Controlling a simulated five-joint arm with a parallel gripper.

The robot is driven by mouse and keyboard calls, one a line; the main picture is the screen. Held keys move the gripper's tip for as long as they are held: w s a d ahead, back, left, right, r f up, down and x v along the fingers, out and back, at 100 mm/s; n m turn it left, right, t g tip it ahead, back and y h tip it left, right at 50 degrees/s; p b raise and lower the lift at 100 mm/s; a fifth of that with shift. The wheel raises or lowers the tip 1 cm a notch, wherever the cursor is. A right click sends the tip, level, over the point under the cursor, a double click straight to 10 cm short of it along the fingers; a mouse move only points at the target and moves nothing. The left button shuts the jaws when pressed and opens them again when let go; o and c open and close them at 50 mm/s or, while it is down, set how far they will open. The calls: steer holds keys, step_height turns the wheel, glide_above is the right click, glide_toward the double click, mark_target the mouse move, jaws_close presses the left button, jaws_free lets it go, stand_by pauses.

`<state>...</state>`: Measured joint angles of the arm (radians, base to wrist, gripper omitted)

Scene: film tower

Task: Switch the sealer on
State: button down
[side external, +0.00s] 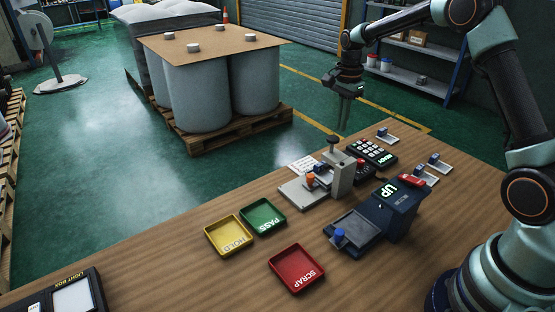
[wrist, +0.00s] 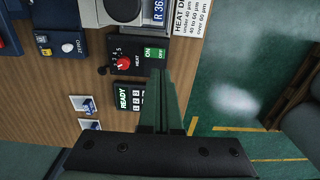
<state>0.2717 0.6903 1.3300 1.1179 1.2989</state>
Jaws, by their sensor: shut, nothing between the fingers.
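The sealer is a grey press (side external: 341,174) with a dark knob on top, on the wooden table. Its black heat box (wrist: 126,58) has a red dial (wrist: 123,63) and a green-and-white switch (wrist: 154,53) marked ON; its setting is too small to tell. In the side view the press partly hides this box. My gripper (side external: 343,126) is shut and empty, pointing down, raised above and beyond the table's far edge. In the wrist view my gripper's fingers (wrist: 157,75) appear just below the switch, beside the READY keypad (wrist: 129,98).
A blue gauge (side external: 392,207) showing UP stands right of the press. Yellow HOLD (side external: 231,234), green PASS (side external: 262,216) and red SCRAP (side external: 296,268) trays lie in front. Small holders with blue pieces (side external: 433,160) sit at right. A pallet of rolls (side external: 203,95) stands beyond the table.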

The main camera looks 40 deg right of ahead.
step_height(320, 180, down, 8)
steer(key=shift+f, duration=0.15)
stand_by(0.4)
steer(key=shift+w+f, duration=0.1)
steer(key=shift+f, duration=0.1)
steer(key=shift+s, duration=0.2)
steer(key=shift+s+r, duration=0.15)
steer(key=shift+s, duration=0.5)
steer(key=shift+r, duration=0.1)
